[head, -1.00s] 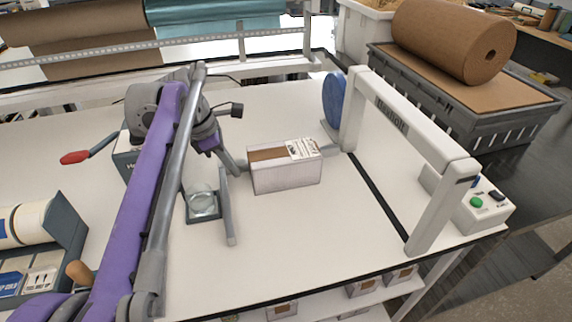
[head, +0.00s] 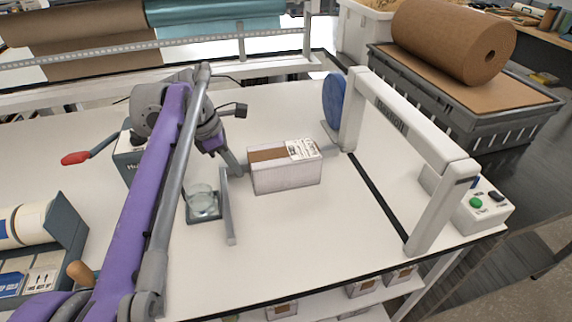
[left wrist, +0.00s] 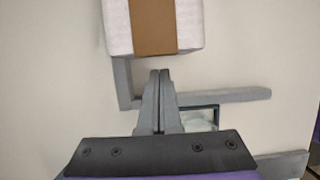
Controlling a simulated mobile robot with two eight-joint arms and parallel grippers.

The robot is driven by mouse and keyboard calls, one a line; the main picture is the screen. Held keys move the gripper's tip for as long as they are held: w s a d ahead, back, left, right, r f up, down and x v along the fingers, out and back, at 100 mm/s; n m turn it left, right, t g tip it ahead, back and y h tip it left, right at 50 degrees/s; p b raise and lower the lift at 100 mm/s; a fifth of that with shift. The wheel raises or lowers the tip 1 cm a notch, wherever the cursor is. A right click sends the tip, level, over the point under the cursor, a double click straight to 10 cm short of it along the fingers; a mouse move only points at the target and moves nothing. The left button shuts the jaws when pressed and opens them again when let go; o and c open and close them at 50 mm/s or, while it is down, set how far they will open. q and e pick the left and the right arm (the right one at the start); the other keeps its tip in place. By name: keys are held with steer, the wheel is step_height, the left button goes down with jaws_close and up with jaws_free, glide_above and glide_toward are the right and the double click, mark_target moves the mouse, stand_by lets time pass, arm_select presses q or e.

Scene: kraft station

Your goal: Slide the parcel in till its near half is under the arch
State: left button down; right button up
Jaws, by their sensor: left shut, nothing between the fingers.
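The parcel (head: 286,175), a white box with a brown tape band and a label on top, lies on the table left of the arch. It also shows at the top of the left wrist view (left wrist: 153,27). The arch (head: 400,125) is a pale frame standing over a dark strip (head: 378,200) on the table. The whole parcel is outside the arch. My left gripper (head: 241,170) is shut and empty, with its tips at or very near the parcel's left face; contact is unclear. The tips show in the left wrist view (left wrist: 160,73). My right gripper is out of view.
A grey rail (head: 228,210) and a small tray with a glass dish (head: 202,202) lie left of the parcel. A blue disc (head: 334,100) stands by the arch's far post. A button box (head: 484,205) sits right of it. The table between parcel and arch is clear.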

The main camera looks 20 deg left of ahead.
mark_target(280, 152)
arm_select(q)
steer(key=shift+w+d+p, duration=0.3)
steer(key=shift+w+d, duration=0.3)
steer(key=shift+d, duration=0.45)
steer(key=shift+w+d+p, duration=0.25)
steer(key=shift+w+d, duration=0.15)
steer(key=shift+d, duration=0.2)
steer(key=shift+w+d+p, duration=0.25)
steer(key=shift+w+d, duration=0.15)
steer(key=shift+d, duration=0.3)
steer(key=shift+w+d+p, duration=0.5)
steer(key=shift+w+d, duration=0.3)
steer(key=shift+d, duration=0.35)
steer(key=shift+d, duration=0.1)
steer(key=shift+w+d+p, duration=0.3)
steer(key=shift+w+d, duration=0.15)
steer(key=shift+d, duration=0.15)
steer(key=shift+w+d+p, duration=0.25)
steer(key=shift+w+d, duration=0.15)
steer(key=shift+d, duration=0.3)
